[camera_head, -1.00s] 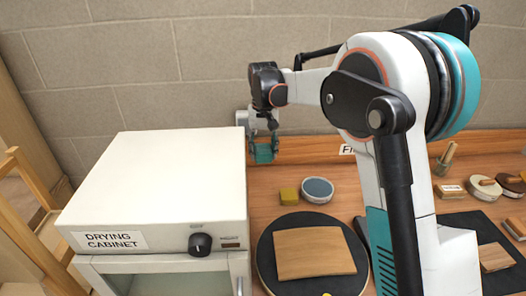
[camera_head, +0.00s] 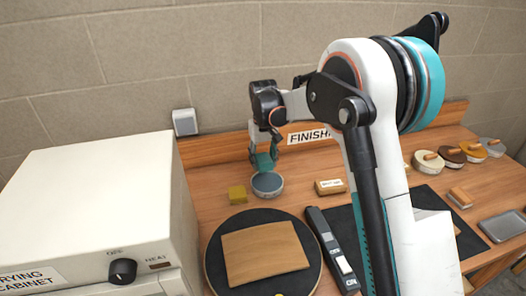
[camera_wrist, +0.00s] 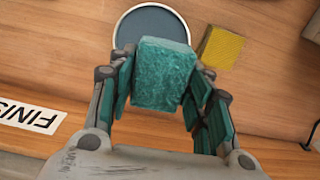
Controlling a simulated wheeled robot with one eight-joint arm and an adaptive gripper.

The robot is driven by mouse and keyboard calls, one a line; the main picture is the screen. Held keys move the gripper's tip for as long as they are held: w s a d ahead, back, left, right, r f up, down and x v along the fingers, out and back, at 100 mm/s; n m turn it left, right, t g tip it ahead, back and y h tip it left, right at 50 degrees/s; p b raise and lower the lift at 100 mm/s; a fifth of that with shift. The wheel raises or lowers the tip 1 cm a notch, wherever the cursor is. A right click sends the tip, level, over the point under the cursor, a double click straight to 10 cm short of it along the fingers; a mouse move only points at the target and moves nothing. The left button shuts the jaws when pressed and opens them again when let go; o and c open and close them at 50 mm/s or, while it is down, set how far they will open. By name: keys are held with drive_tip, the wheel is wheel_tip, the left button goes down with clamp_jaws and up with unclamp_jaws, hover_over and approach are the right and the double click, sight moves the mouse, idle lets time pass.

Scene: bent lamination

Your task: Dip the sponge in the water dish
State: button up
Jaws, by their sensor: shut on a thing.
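My gripper (camera_wrist: 163,95) is shut on a teal, rough-textured sponge (camera_wrist: 165,76), which sits between its two teal-padded fingers. The water dish (camera_head: 267,185) is a small round dish with a pale rim and a dark blue-grey inside, on the wooden bench. In the head view my gripper (camera_head: 264,160) is just above the dish, at its back edge. In the wrist view the sponge covers part of the near side of the dish (camera_wrist: 150,22). I cannot tell whether the sponge touches the water.
A yellow block (camera_head: 237,194) stands just left of the dish. A black round plate (camera_head: 215,262) with a wooden sheet (camera_head: 265,255) lies in front. The drying cabinet (camera_head: 90,200) is at left. A labelled block (camera_head: 329,187) lies to the right of the dish.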

drive_tip(key=shift+w+d+f, duration=0.1)
drive_tip(key=shift+d+f, duration=0.4)
drive_tip(key=shift+d, duration=0.2)
drive_tip(key=shift+f+b, duration=2.5)
drive_tip(key=shift+f, duration=1.6)
drive_tip(key=shift+r, duration=0.1)
drive_tip(key=shift+r+p, duration=0.8)
drive_tip(key=shift+r, duration=0.65)
drive_tip(key=shift+r+p, duration=1.35)
drive_tip(key=shift+r, duration=1.2)
